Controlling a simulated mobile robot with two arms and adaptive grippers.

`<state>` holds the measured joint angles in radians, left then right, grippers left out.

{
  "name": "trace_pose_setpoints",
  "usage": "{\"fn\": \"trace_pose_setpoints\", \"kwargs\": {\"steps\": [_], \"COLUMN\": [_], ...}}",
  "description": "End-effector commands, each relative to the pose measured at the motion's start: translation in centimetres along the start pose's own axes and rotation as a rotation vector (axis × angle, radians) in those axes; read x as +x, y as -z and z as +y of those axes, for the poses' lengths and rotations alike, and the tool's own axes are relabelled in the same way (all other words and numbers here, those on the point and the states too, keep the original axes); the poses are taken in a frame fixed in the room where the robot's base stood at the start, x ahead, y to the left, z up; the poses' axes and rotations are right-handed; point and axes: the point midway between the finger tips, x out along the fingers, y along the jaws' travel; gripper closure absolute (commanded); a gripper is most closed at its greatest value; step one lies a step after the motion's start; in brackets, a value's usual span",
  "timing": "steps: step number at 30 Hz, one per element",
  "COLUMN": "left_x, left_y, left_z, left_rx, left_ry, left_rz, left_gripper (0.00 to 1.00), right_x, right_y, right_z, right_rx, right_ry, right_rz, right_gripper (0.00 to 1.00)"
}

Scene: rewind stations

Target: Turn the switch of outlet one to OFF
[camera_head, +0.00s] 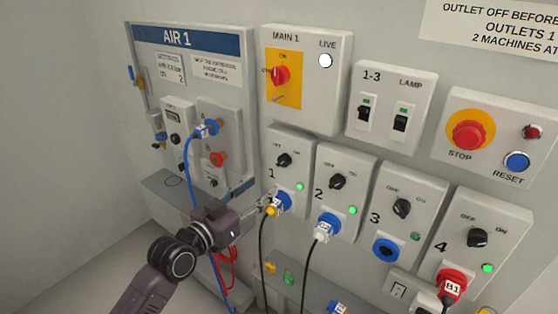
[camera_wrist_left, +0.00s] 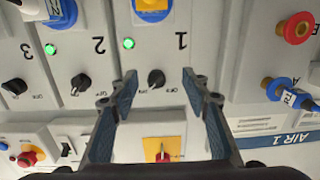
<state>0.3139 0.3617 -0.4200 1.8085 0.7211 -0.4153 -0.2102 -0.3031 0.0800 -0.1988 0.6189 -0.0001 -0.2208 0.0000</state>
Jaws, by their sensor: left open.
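Outlet one is a grey box with a black rotary switch (camera_head: 284,160), marked OFF at left and ON at right. Its pointer is too small to read surely; the lamp (camera_head: 299,187) below is lit green. A blue socket (camera_head: 290,197) on this box holds a plug with a yellow part (camera_head: 271,210). My left gripper (camera_head: 267,198) is open and empty, at the lower left of the box, below the switch in the head view. In the left wrist view, which is upside down, the switch (camera_wrist_left: 156,79) shows between the open fingers (camera_wrist_left: 160,74), apart from both.
Outlet two's switch (camera_head: 338,181) is close to the right, with outlets three and four beyond. The MAIN 1 box (camera_head: 310,95) is above. The AIR 1 panel (camera_head: 190,39) with a blue hose (camera_head: 188,165) is at left. A black cable (camera_head: 263,245) hangs under outlet one.

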Motion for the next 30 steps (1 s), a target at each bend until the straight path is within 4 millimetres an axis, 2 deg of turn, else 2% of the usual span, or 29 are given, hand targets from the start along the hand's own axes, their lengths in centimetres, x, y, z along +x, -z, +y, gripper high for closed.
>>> {"fn": "trace_pose_setpoints", "kwargs": {"steps": [1,6,18,24,30], "left_x": [0.1,0.9,6.3,7.6,7.8], "left_y": [1.7,3.3,3.4,3.4,3.4], "left_z": [0.5,0.9,1.0,1.0,1.1], "left_rx": [0.010,0.016,0.015,0.015,0.016], "left_ry": [-0.015,-0.029,-0.027,-0.027,-0.027], "left_rz": [0.023,0.049,0.047,0.047,0.047], "left_gripper": [0.57,0.57,0.57,0.57,0.57], "right_x": [-0.2,-0.5,-1.5,-1.6,-1.6], "right_y": [-0.3,-0.6,0.5,0.7,0.7], "right_z": [0.2,0.7,0.2,-0.5,-0.6], "right_rx": [0.000,-0.001,0.000,0.001,-0.001], "right_ry": [-0.003,-0.007,-0.002,0.006,0.007], "right_rz": [-0.005,-0.009,0.006,0.008,0.008], "right_gripper": [0.60,0.60,0.60,0.60,0.60]}}
